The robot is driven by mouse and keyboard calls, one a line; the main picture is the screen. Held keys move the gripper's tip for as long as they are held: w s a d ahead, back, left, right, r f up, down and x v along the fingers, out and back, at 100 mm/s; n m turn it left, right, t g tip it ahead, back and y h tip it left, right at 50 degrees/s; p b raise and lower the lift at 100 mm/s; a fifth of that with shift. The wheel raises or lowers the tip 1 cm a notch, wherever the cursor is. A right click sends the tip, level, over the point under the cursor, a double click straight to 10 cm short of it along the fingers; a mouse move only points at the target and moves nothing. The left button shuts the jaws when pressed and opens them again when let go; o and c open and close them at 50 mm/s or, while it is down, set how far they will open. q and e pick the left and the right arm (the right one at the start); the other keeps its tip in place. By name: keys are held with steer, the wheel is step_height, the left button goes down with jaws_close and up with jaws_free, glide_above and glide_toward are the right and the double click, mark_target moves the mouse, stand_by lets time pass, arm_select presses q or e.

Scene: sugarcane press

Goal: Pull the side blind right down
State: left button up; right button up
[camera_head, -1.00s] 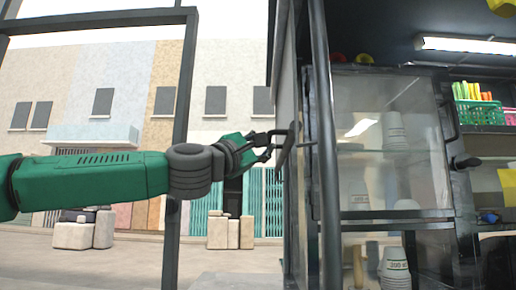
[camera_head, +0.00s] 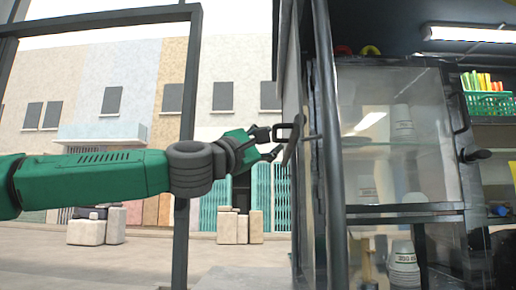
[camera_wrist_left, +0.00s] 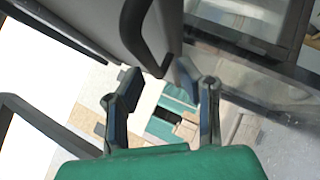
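The side blind (camera_head: 289,75) is a grey panel seen nearly edge-on at the left side of the stall in the head view. In the left wrist view the blind (camera_wrist_left: 110,22) fills the upper middle, with a dark looped handle (camera_wrist_left: 142,45) on it. My left gripper (camera_head: 272,144) is at the blind's lower part, its fingers pointing right toward the handle. In the wrist view my left gripper (camera_wrist_left: 158,78) has its fingers spread, with the handle's lower end between or just beyond the fingertips. I cannot tell whether they touch. My right gripper is not in view.
A dark post (camera_head: 328,150) stands just right of the blind, and another frame post (camera_head: 187,100) rises behind my left arm. A glass cabinet (camera_head: 390,130) holds stacked cups (camera_head: 402,265). A green basket (camera_head: 490,104) sits at the far right. Open paving lies left.

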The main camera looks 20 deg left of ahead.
arm_select(q)
steer(key=d+v, duration=0.1)
steer(key=v, duration=0.9)
steer(key=shift+s+f, duration=0.15)
steer(key=shift+s, duration=0.15)
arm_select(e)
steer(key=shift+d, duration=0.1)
arm_select(q)
steer(key=shift+d, duration=0.25)
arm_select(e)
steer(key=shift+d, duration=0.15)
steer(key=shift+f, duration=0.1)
